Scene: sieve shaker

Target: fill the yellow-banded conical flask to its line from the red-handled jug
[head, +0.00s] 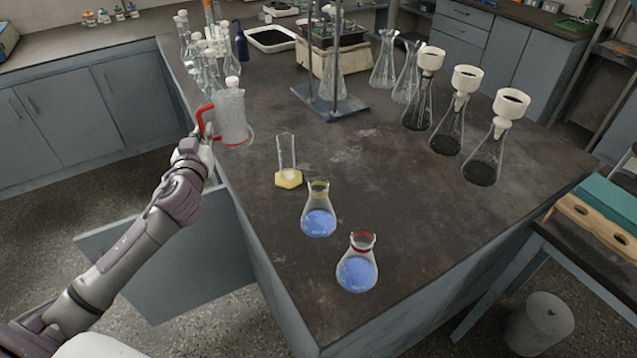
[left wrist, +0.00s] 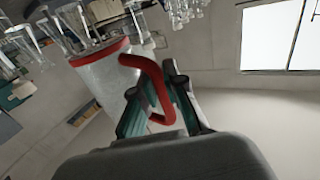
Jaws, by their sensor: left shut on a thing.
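The red-handled jug (head: 232,118) stands upright at the left edge of the bench, clear-walled with a red rim at its base. My left gripper (head: 207,138) is shut on its red handle; the left wrist view shows the handle (left wrist: 155,88) between the fingers (left wrist: 160,105). I cannot tell whether the jug touches the bench or how much it holds. The yellow-banded conical flask (head: 319,212) stands upright near the front of the bench with blue liquid in its lower part. Its line is too small to make out. My right gripper is not in view.
A red-banded conical flask (head: 357,266) with blue liquid stands nearer the front edge. A measuring cylinder on a yellow base (head: 288,178) stands between jug and yellow-banded flask. Glassware crowds behind the jug. A stand (head: 333,104) and several funnel-topped flasks (head: 484,158) are farther off.

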